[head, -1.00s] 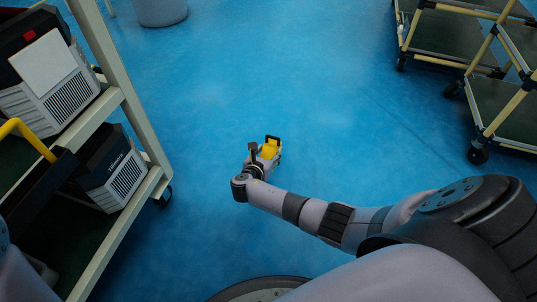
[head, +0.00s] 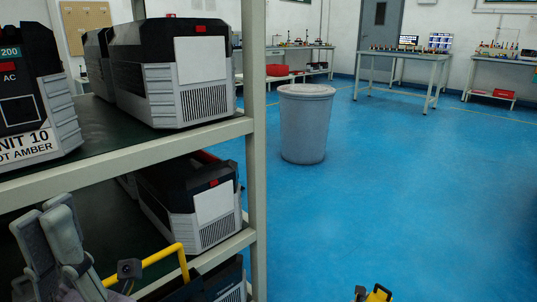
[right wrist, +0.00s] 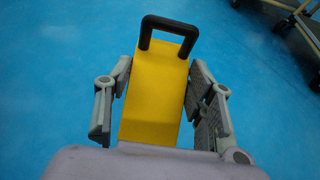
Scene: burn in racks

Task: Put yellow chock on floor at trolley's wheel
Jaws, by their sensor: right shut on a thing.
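The yellow chock (right wrist: 155,105), a wedge-like block with a black loop handle, fills the middle of the right wrist view. My right gripper (right wrist: 158,88) is shut on it, one finger at each side, with blue floor beyond. Only the chock's top (head: 379,294) shows at the bottom edge of the head view. My left gripper (head: 46,222) is at the lower left of the head view, near a yellow tubular handle (head: 150,257); its finger gap is unclear. Part of a wheeled trolley (right wrist: 297,20) shows at the wrist view's top right. Which trolley the task means is unclear.
A cream-framed rack (head: 257,150) with grey and black units (head: 190,75) stands close on the left. A grey bin (head: 305,125) stands beyond it. Workbenches (head: 405,60) line the back. The blue floor (head: 430,200) at the centre and right is clear.

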